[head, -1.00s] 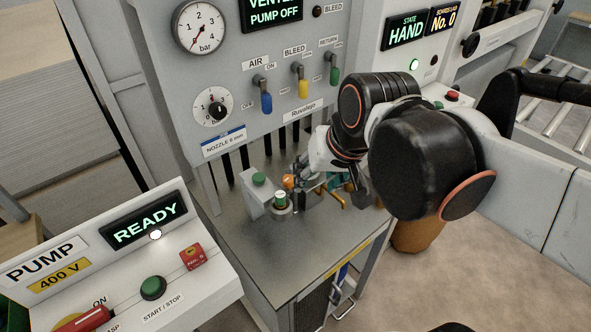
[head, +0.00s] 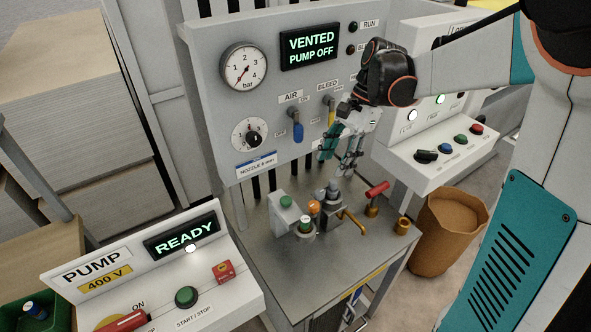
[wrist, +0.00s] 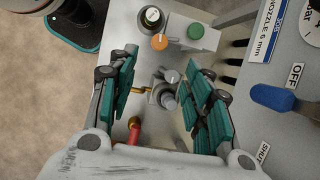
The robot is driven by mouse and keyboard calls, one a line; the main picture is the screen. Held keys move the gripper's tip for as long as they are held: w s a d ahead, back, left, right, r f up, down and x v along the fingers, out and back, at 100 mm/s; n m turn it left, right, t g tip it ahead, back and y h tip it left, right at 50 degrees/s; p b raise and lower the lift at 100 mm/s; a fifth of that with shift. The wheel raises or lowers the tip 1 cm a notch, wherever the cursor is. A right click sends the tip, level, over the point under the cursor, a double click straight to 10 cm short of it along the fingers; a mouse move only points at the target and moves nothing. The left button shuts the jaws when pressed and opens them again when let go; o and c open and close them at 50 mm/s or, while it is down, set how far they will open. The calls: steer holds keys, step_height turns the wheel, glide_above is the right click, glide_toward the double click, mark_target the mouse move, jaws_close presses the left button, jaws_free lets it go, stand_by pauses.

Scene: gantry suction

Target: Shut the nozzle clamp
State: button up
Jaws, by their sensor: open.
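No part is labelled as the nozzle clamp. The likely one is the grey metal fitting (head: 333,190) with a brass spout (head: 354,222), standing upright on the steel bench (head: 330,265). An orange ball knob (head: 313,207) is close on its left. In the wrist view the fitting (wrist: 166,92) lies between my fingers, with the orange knob (wrist: 159,42) beyond it. My gripper (head: 341,158) is open and empty, above the fitting and apart from it in the head view. Whether the clamp is open or shut is unclear.
A red-handled brass valve (head: 376,190) stands right of the fitting. A green-topped cylinder (head: 304,228) and a white block with a green button (head: 286,202) stand left. The panel (head: 215,90) with its blue lever (head: 297,130) rises behind.

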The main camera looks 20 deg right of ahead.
mark_target(314, 204)
steer(key=b+x, duration=0.3)
steer(key=x, duration=1.1)
steer(key=c, duration=1.1)
